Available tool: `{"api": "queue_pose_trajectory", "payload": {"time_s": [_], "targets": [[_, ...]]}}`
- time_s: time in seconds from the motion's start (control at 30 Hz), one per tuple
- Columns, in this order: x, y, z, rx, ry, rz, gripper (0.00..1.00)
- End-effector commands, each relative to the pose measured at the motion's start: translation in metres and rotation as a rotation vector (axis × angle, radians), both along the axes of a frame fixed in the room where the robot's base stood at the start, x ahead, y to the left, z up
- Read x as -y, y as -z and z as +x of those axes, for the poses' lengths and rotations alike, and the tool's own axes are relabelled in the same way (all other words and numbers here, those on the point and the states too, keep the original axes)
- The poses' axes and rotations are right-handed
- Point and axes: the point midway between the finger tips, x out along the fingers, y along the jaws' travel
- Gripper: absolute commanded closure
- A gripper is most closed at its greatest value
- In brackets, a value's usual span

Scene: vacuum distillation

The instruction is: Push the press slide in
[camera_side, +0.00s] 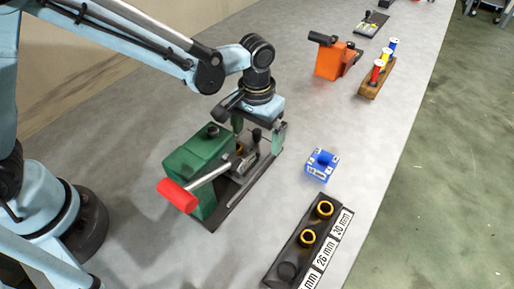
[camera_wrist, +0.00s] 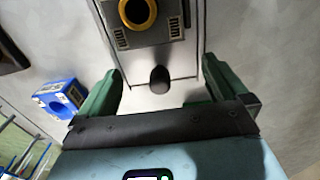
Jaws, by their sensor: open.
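The green press (camera_side: 196,160) stands on a dark base plate, with a red-handled lever (camera_side: 178,195) reaching toward the lower left. The press slide (camera_side: 249,161) is a grey plate at the press's right side, outside the green body. In the wrist view the slide (camera_wrist: 180,52) carries a gold-rimmed ring (camera_wrist: 138,12) and has a black knob (camera_wrist: 160,79) at its near end. My gripper (camera_side: 258,133) is over the slide end of the press. In the wrist view its green fingers (camera_wrist: 163,75) are open, one on each side of the knob, with visible gaps.
A blue block with a round hole (camera_side: 321,165) lies right of the press. A black size-labelled holder with gold-rimmed rings (camera_side: 306,238) is at the front. An orange device (camera_side: 333,61) and a wooden rack of coloured spools (camera_side: 377,77) stand farther back. Grey table between them is clear.

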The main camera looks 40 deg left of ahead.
Motion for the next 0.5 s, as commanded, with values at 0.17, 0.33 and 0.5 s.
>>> {"api": "queue_pose_trajectory", "payload": {"time_s": [0.17, 0.33, 0.5], "targets": [[0.001, 0.0, -0.005, -0.008, 0.006, 0.0, 0.0], [0.001, -0.009, -0.004, -0.007, 0.005, 0.0, 0.0], [0.001, -0.022, -0.003, -0.005, 0.003, 0.0, 0.0]]}}
